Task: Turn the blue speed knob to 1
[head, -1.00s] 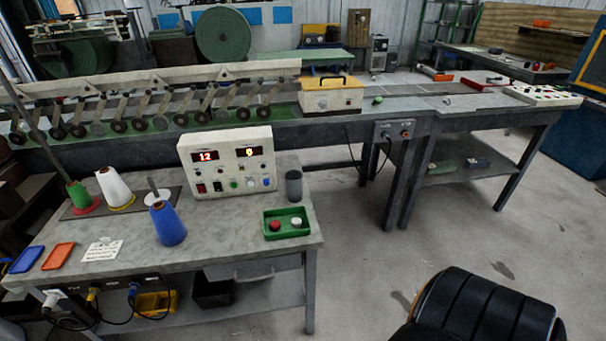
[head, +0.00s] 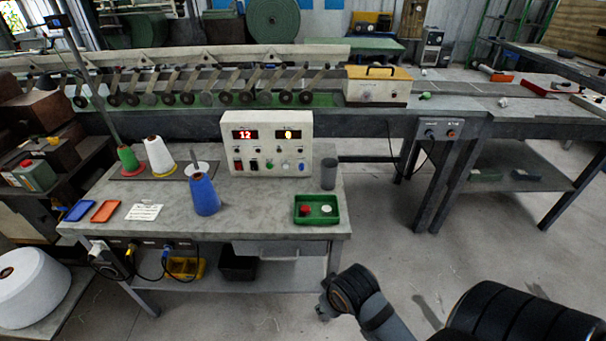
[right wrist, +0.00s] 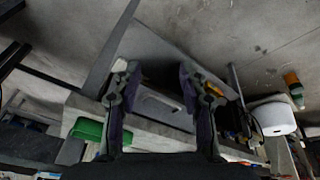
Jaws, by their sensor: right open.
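The white control box (head: 266,143) stands at the back of the near workbench. Its left display shows a red 12; its right display shows one yellow digit that looks like 0. The blue speed knob (head: 300,166) is at the right end of the box's lower row, beside a pale knob (head: 285,166). Its exact pointer angle is too small to read. My right gripper (head: 325,309) is low in front of the bench, well away from the knob. In the right wrist view its two fingers (right wrist: 156,78) are apart and empty. My left gripper is not seen.
A green tray (head: 317,219) with a red and a white knob and a grey cup (head: 328,175) stand near the bench's right end. A blue thread cone (head: 203,194) stands left of the box's front.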

